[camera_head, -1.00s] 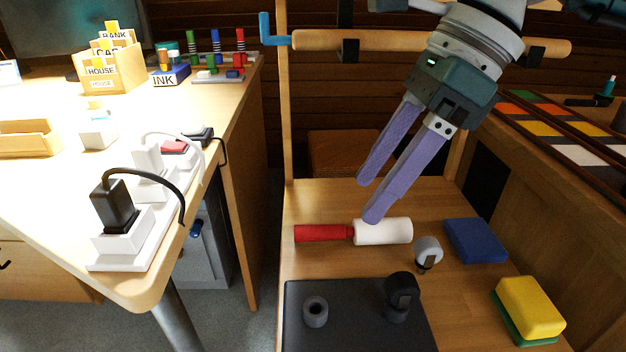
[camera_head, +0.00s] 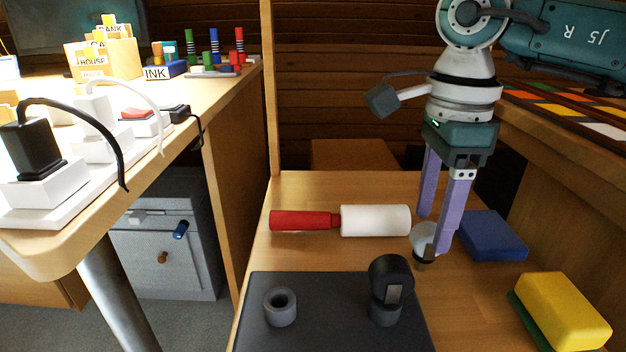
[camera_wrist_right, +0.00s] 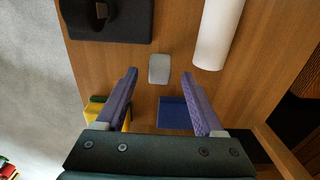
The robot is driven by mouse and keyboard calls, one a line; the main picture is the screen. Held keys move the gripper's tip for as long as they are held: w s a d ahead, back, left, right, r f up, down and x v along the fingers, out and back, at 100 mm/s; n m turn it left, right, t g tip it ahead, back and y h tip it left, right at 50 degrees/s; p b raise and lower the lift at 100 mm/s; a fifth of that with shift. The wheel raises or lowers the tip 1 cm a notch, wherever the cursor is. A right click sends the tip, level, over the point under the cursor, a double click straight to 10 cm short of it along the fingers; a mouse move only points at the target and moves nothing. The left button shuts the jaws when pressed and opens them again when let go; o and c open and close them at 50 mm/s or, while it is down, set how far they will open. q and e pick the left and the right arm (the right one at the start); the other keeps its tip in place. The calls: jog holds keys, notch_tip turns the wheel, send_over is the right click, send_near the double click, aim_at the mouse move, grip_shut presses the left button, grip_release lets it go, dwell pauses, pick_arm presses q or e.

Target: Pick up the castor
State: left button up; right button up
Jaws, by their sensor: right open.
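The castor, a small pale grey wheel on a dark stem (camera_head: 422,238), stands on the wooden surface right of the white roller. In the right wrist view the castor (camera_wrist_right: 159,69) shows from above as a grey rounded block between the fingertips. My right gripper (camera_head: 434,230) points down at it with two purple fingers open. One finger partly covers the castor in the head view. The fingers look apart from it on both sides in the wrist view (camera_wrist_right: 160,76). My left gripper is not in view.
A red-handled white roller (camera_head: 375,221) lies left of the castor. A blue block (camera_head: 492,236) and a yellow-green sponge (camera_head: 562,311) lie to the right. A dark mat (camera_head: 335,320) in front holds a grey ring (camera_head: 280,307) and a black wheel-like piece (camera_head: 388,285).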

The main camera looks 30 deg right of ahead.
aim_at(425, 249)
notch_tip(425, 249, down, 3)
jog(key=shift+a+r, duration=0.1)
jog(key=shift+r, duration=0.2)
grip_shut()
dwell(0.4)
